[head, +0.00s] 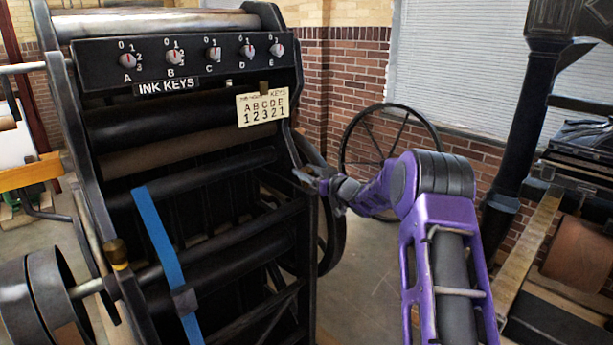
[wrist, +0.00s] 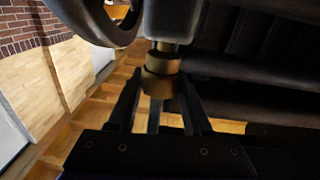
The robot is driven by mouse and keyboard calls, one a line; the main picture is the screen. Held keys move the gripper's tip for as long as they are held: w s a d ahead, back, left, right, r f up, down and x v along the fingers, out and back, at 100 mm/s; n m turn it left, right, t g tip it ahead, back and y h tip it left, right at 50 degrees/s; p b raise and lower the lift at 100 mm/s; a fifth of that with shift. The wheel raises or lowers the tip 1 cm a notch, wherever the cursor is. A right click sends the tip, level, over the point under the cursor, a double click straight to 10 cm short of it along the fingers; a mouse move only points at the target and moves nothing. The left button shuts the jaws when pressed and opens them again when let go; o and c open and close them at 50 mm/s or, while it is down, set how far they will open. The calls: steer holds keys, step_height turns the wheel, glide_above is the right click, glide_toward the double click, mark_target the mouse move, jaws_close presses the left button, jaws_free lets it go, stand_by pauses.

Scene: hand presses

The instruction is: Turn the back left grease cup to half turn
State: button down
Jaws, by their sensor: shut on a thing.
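A brass grease cup (wrist: 162,64) with a ringed body sits under a dark metal block at the top middle of the wrist view. My gripper (wrist: 158,92) has its fingers closed around the cup's lower part from below. In the head view my gripper (head: 308,180) reaches in from the right to the right side frame of the black press (head: 292,125). The held cup is hidden or too small to make out there. Another brass cup (head: 116,252) stands on the press's left side, apart from my gripper.
The press has a row of ink-key knobs (head: 173,56) and a card (head: 262,105) reading "ABCDE 12321". A blue strap (head: 160,240) hangs down its front. A spoked wheel (head: 372,150) stands behind my arm. Another machine (head: 575,240) is at right. Some open floor shows between.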

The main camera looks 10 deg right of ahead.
stand_by(0.3)
steer(key=shift+c, duration=1.6)
jaws_free()
steer(key=v, duration=1.7)
steer(key=shift+s+p, duration=0.3)
steer(key=shift+p, duration=0.05)
